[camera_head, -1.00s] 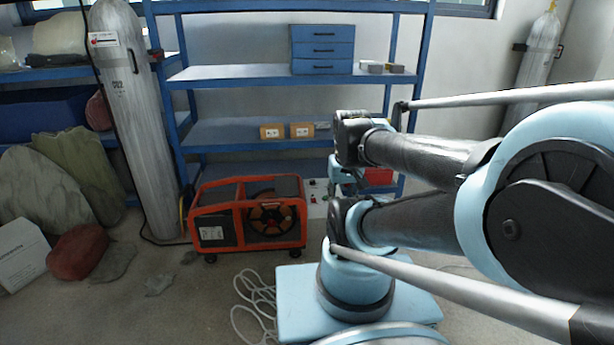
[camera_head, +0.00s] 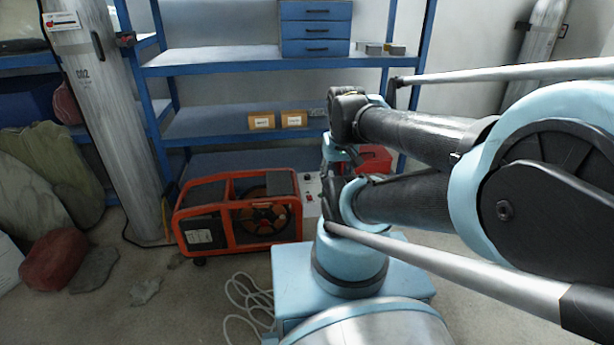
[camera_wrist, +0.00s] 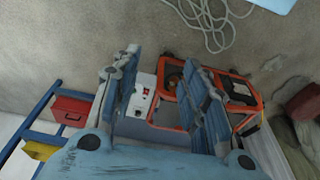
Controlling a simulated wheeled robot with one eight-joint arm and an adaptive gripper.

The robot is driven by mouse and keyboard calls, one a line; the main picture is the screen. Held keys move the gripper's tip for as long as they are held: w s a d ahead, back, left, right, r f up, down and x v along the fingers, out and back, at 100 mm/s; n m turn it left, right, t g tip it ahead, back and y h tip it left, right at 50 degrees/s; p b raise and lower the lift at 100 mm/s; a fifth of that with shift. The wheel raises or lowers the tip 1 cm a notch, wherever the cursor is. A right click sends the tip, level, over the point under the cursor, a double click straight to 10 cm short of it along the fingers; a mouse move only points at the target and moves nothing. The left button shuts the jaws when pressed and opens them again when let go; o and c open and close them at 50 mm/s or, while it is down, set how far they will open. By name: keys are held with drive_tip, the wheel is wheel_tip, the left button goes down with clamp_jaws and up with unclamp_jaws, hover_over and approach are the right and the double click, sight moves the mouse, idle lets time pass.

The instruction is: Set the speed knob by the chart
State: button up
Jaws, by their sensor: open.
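An orange-framed machine (camera_head: 238,216) with a reel inside stands on the floor before the shelf. Its pale control panel (camera_head: 311,190) shows at its right side, partly hidden by my arm. In the wrist view the panel (camera_wrist: 146,95) shows between my fingers, with small dark and red controls, and the orange frame (camera_wrist: 250,88) lies to its right. I cannot tell which control is the speed knob. I cannot make out a chart. My gripper (camera_wrist: 160,62) is open and empty, apart from the panel. In the head view I cannot make out my gripper.
A blue shelf (camera_head: 215,61) stands behind, with small boxes (camera_head: 278,121) and blue drawers (camera_head: 316,30). A grey cylinder (camera_head: 105,110) stands left of the machine. A red box (camera_head: 374,158) sits behind my arm. A pale hose (camera_head: 250,300) lies coiled on the floor.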

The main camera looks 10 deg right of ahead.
drive_tip(key=w+r+n, duration=0.5)
drive_tip(key=w+r, duration=0.3)
drive_tip(key=w, duration=0.5)
drive_tip(key=n+g, duration=0.2)
drive_tip(key=n, duration=1.3)
hover_over(307, 175)
wheel_tip(307, 175, down, 26)
drive_tip(key=r, duration=0.1)
wheel_tip(307, 175, down, 17)
drive_tip(key=c, duration=1.1)
